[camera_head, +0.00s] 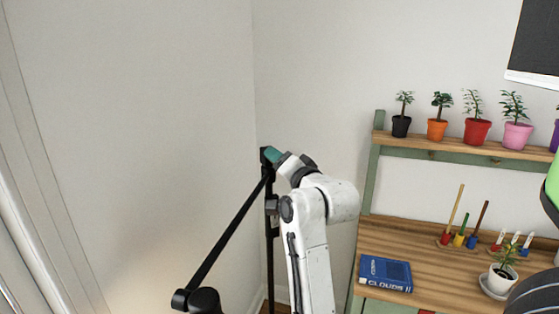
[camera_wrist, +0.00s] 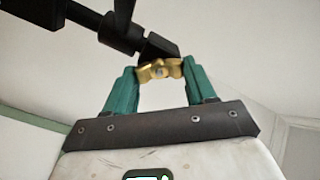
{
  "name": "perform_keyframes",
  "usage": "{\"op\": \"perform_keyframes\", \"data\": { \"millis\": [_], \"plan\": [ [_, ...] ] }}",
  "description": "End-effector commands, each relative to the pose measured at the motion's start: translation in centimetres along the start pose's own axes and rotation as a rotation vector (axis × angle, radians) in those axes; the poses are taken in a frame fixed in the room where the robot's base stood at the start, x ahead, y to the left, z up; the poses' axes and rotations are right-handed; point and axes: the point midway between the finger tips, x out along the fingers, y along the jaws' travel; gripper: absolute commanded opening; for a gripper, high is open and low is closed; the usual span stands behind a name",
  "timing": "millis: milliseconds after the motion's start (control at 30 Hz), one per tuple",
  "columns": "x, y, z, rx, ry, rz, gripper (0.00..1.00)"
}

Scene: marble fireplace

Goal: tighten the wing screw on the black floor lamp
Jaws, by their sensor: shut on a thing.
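The black floor lamp (camera_head: 228,233) stands near the room corner, with an upright pole and a slanted arm running down to the left. In the wrist view its black joint (camera_wrist: 122,36) crosses the upper left. A brass wing screw (camera_wrist: 159,70) sits at the end of this joint. My gripper (camera_wrist: 160,72) has teal fingers, one on each side of the wing screw, and is shut on it. In the head view my gripper (camera_head: 272,156) is at the top of the lamp pole, and the wing screw is hidden there.
A wooden desk (camera_head: 400,240) with a green frame stands at the right. It bears a blue book (camera_head: 385,273), a white potted plant (camera_head: 503,272) and colored holders. Several potted plants line its upper shelf (camera_head: 450,144). Walls close in behind and left of the lamp.

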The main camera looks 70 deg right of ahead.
Motion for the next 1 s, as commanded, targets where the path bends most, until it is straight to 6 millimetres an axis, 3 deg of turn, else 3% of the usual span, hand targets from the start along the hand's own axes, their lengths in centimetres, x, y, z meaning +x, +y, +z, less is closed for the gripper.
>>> {"op": "perform_keyframes", "data": {
  "millis": [600, 1000],
  "plan": [
    [-0.03, 0.41, 0.12, 0.530, 0.000, 0.003, 0.25],
    [-0.03, 0.50, 0.16, 0.686, 0.000, 0.004, 0.25]
  ]
}}
